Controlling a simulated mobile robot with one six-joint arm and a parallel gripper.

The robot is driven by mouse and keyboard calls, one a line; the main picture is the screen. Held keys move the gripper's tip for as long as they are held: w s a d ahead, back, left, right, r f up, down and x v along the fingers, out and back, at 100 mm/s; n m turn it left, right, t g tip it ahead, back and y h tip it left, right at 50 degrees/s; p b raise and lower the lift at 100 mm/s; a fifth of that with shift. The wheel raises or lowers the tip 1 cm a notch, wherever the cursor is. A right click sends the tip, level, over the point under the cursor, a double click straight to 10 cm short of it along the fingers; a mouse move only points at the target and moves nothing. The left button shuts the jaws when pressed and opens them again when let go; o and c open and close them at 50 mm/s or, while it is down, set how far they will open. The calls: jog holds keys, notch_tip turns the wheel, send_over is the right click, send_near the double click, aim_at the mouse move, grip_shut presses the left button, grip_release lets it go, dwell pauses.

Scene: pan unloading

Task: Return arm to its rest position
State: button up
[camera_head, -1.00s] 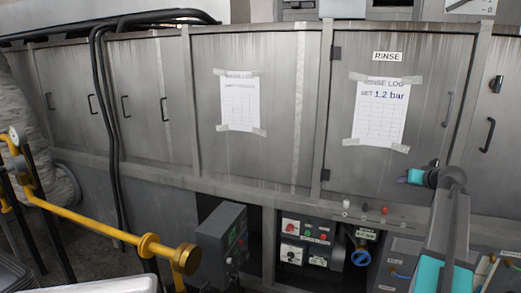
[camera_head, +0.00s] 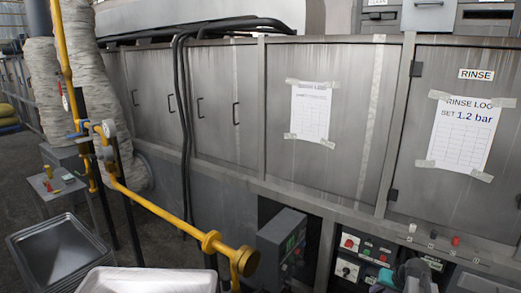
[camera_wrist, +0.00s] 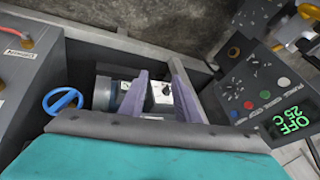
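My gripper (camera_wrist: 159,70) shows in the wrist view as two grey-purple fingers standing apart with nothing held between them. Behind the gap is machine hardware, out of reach as far as I can tell. In the head view, the end of my arm shows only in part at the bottom edge, right of centre, low in front of the control panels. A small teal part (camera_head: 386,278) of it is visible there. The fingers cannot be made out clearly in that view.
A long grey machine with doors (camera_head: 320,110) fills the back. A yellow pipe (camera_head: 155,208) runs across the left front. The wrist view shows a blue valve wheel (camera_wrist: 63,101) and a control panel (camera_wrist: 255,85).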

jog(key=s+a+f+n+g+y+p, duration=0.1)
jog(key=s+a+f+g, duration=0.2)
jog(key=s+a+f, duration=0.55)
jog(key=s+a+f+n+g+p, duration=0.1)
jog(key=s+a+f+g+p, duration=0.1)
jog(key=s+a+f, duration=0.65)
jog(key=s+a+f+g+p, duration=0.1)
jog(key=s+a+g, duration=0.1)
jog(key=s+a, duration=0.2)
jog(key=s+a+f+n+g+h+p, duration=0.1)
jog(key=s+a, duration=0.3)
jog(key=s, duration=0.7)
jog(key=s+a+f+n+g+h+p, duration=0.1)
jog(key=s+a+g, duration=0.1)
jog(key=s+a, duration=0.2)
jog(key=s, duration=0.3)
jog(key=shift+s+a+f+g, duration=0.3)
jog(key=shift+s+a+g, duration=0.05)
jog(key=shift+g, duration=0.05)
